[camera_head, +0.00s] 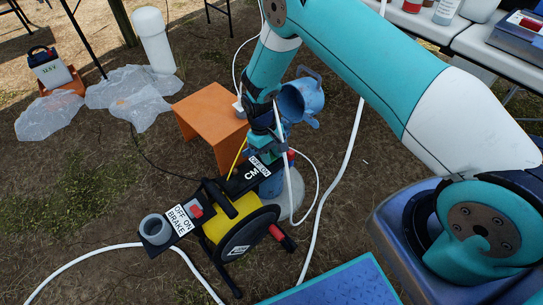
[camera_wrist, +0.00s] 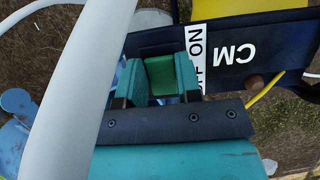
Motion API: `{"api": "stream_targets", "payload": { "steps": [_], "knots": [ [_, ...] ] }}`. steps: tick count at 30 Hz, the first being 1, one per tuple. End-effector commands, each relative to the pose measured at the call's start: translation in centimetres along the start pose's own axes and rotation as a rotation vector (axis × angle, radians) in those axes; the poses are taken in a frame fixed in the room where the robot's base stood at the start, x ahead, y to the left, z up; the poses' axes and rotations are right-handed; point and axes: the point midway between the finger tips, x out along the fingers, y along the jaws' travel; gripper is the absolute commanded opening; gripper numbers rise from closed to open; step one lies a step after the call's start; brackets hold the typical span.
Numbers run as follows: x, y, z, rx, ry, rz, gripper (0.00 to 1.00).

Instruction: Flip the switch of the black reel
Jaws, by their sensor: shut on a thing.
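The black reel (camera_head: 236,222) with a yellow drum stands on the dirt. Its upper panel (camera_wrist: 275,60) has a white OFF/ON label (camera_wrist: 196,50) and the letters CM; they also show in the head view. My gripper (camera_head: 272,148) points down at this panel, right by the label. In the wrist view my gripper (camera_wrist: 160,80) covers part of the label. A separate red switch (camera_head: 196,210) sits by the OFF ON BRAKE label, apart from my gripper.
A white hose (camera_wrist: 80,80) crosses close in front of the wrist camera and loops around the reel. An orange stand (camera_head: 211,113) and a blue jug (camera_head: 302,98) are just behind. Open dirt lies left of the reel.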

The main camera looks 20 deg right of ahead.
Motion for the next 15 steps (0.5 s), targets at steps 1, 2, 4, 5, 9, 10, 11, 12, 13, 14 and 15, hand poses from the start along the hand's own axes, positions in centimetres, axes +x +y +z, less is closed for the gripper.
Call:
{"api": "stream_targets", "payload": {
  "steps": [1, 2, 4, 5, 9, 10, 11, 12, 13, 14, 15],
  "knots": [
    [0.27, 0.01, -0.21, 0.0, -0.028, 0.001, 0.08],
    [0.23, 0.01, -0.24, 0.0, -0.042, 0.001, 0.08],
    [0.14, 0.01, -0.22, 0.0, -0.071, 0.0, 0.08],
    [0.09, 0.01, -0.23, 0.0, -0.079, 0.0, 0.08],
    [-0.03, 0.0, -0.15, 0.001, -0.096, 0.0, 0.08],
    [-0.04, 0.0, -0.14, 0.001, -0.096, 0.0, 0.08],
    [-0.04, -0.01, -0.13, 0.001, -0.096, 0.0, 0.08],
    [-0.05, -0.01, -0.13, 0.001, -0.096, 0.0, 0.08],
    [-0.05, -0.01, -0.13, 0.001, -0.096, 0.0, 0.08],
    [-0.05, -0.01, -0.13, 0.001, -0.095, 0.0, 0.08],
    [-0.05, -0.01, -0.13, 0.0, -0.095, 0.0, 0.08]
  ]
}}
